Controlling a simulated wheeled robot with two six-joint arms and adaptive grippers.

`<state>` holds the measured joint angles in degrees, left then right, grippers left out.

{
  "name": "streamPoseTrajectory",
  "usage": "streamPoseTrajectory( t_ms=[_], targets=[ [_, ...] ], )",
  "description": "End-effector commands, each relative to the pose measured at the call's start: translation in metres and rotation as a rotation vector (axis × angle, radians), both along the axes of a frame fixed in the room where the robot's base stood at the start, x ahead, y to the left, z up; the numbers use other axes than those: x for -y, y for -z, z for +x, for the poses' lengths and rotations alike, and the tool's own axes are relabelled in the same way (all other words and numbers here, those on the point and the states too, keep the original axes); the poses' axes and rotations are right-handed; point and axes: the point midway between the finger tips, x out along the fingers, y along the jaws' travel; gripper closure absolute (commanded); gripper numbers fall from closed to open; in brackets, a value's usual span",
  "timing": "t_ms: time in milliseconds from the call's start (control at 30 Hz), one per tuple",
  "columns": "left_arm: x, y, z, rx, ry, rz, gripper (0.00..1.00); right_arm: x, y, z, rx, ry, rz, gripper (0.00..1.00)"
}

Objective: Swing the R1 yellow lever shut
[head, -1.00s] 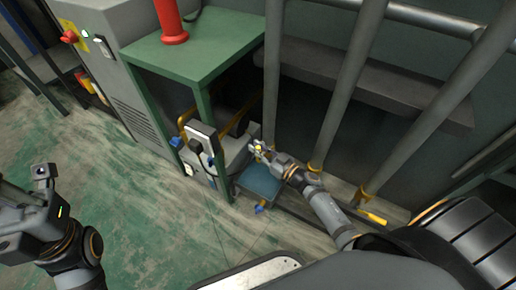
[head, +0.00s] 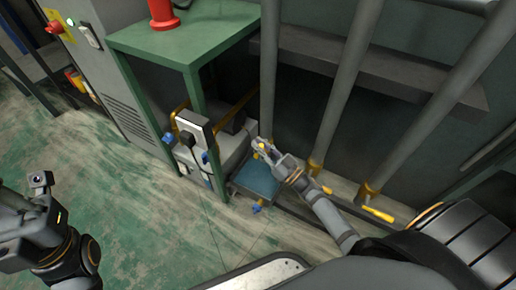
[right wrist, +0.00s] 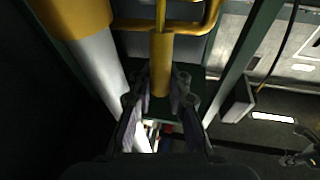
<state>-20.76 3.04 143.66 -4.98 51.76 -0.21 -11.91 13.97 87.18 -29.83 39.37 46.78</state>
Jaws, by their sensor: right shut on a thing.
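My right gripper (head: 262,148) is at the foot of the leftmost grey pipe. In the right wrist view, my right gripper (right wrist: 160,92) is shut on a yellow lever (right wrist: 161,60), with its fingers on both sides of the grip. The lever points down the picture, beside a grey pipe with a yellow collar (right wrist: 75,15). In the head view the gripper hides most of this lever, and no R1 label can be read. My left gripper (head: 40,182) is at the left, away from the pipes; its fingers are unclear.
Other yellow levers, a middle one (head: 325,188) and a right one (head: 378,213), sit at the feet of neighbouring pipes. A green table (head: 185,40) carries a red cylinder (head: 163,12). A grey device (head: 192,130) and a blue-topped scale (head: 257,180) stand close left of the gripper.

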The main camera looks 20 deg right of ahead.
Motion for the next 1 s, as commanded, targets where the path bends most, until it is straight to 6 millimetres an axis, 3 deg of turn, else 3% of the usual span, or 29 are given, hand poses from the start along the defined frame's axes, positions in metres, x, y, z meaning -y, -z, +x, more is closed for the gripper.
streamPoseTrajectory(
  t_ms=[167,200,367,733,1000],
  targets=[
    [0.000,-0.003,-0.001,0.005,0.001,-0.001,1.00,0.000,0.003,-0.002,-0.008,-0.001,-0.004,1.00],
    [0.000,-0.003,-0.002,0.006,0.001,-0.001,1.00,0.000,0.003,-0.002,-0.007,-0.001,-0.005,0.82],
    [0.000,-0.003,-0.002,0.006,0.003,0.001,1.00,0.000,0.002,-0.001,-0.007,-0.001,-0.005,0.61],
    [0.001,-0.002,-0.001,0.006,0.005,0.007,1.00,0.002,0.003,-0.007,-0.007,-0.001,-0.006,0.61],
    [0.001,-0.002,-0.001,0.005,0.004,0.005,1.00,0.029,0.007,-0.062,-0.011,-0.004,-0.008,0.61]
  ],
)
